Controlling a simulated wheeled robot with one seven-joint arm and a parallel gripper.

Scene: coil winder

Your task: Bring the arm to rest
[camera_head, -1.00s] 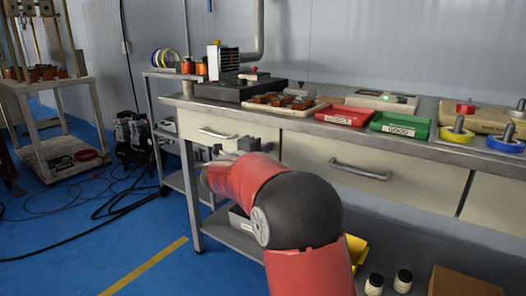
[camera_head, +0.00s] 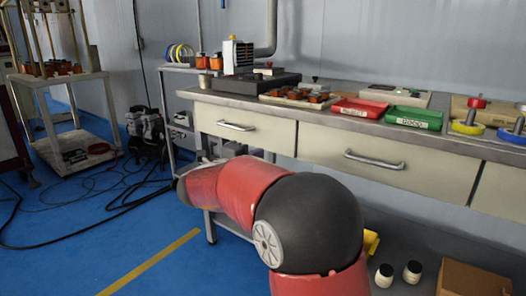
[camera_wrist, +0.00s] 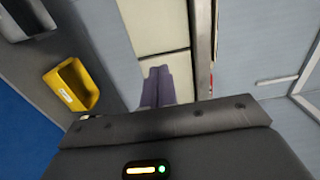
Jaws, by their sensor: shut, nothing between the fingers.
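My arm is red and black and bends in front of the workbench (camera_head: 330,122) in the head view. In the wrist view my gripper (camera_wrist: 157,72) shows its two grey-purple fingers side by side, shut, with nothing between them. Behind the fingers are the cream drawer fronts (camera_wrist: 160,28) of the bench, and the fingers look clear of them. In the head view the fingers are hidden or too unclear to make out behind my arm.
A red tray (camera_head: 359,108) and a green tray (camera_head: 414,118) stand on the bench. A yellow bin (camera_wrist: 75,85) shows in the wrist view. Jars (camera_head: 384,275) and a cardboard box (camera_head: 474,279) are low at right. A white cart (camera_head: 70,125) stands left. Blue floor between is open, with cables.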

